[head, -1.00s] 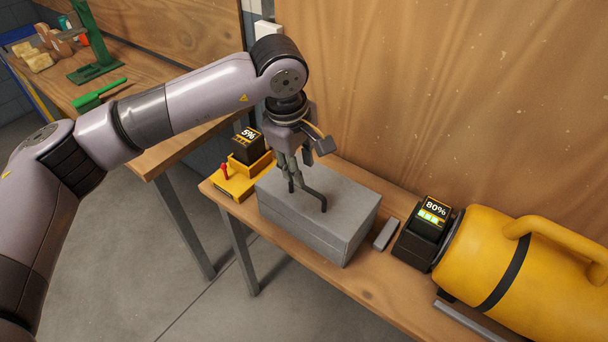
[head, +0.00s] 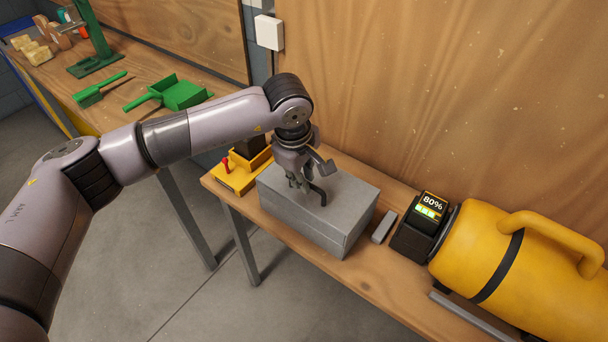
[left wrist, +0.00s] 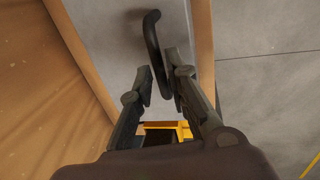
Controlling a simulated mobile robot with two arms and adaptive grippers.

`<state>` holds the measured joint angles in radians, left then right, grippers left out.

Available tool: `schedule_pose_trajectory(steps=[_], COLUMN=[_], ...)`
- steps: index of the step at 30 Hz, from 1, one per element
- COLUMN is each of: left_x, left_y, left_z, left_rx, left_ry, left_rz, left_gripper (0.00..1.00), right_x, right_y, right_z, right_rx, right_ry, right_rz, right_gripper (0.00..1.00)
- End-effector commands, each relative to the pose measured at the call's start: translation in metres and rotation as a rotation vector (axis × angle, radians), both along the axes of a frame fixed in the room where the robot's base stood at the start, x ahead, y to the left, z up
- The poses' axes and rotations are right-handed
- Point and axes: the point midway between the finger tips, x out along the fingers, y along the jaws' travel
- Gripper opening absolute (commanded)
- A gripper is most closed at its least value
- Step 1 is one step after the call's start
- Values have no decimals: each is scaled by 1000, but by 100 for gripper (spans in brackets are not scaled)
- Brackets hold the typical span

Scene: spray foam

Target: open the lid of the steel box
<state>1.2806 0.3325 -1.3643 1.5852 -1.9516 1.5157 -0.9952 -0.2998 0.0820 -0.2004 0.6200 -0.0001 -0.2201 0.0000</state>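The grey steel box (head: 338,220) stands on the wooden bench with its lid shut. A dark bent handle (head: 321,196) sits on the lid, partly hidden by my left gripper. My left gripper (head: 300,184) points down just over the lid at the handle. In the left wrist view the fingers (left wrist: 161,74) are open, with the near end of the handle (left wrist: 153,38) between their tips. A gap shows between the fingers, and I cannot tell whether either touches the handle. My right gripper is out of view.
A yellow charger (head: 238,180) with a red lever stands left of the box. A grey bar (head: 383,227), a battery reading 80% (head: 420,230) and a yellow canister (head: 490,255) are to the right. A wooden wall (head: 440,90) rises close behind.

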Motion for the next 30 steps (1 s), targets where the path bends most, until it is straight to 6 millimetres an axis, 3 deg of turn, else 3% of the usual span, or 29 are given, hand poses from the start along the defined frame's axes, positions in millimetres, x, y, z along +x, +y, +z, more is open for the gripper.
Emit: schedule_pose_trajectory(steps=[6, 30], left_x=[0, 2], left_y=[0, -1], left_z=[0, 2], left_rx=[0, 0], left_ry=[0, -2], left_rz=[0, 0], left_gripper=[0, 0], right_x=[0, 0], right_y=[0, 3], right_z=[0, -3], right_rx=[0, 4], right_ry=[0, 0], right_rz=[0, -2], right_gripper=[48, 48])
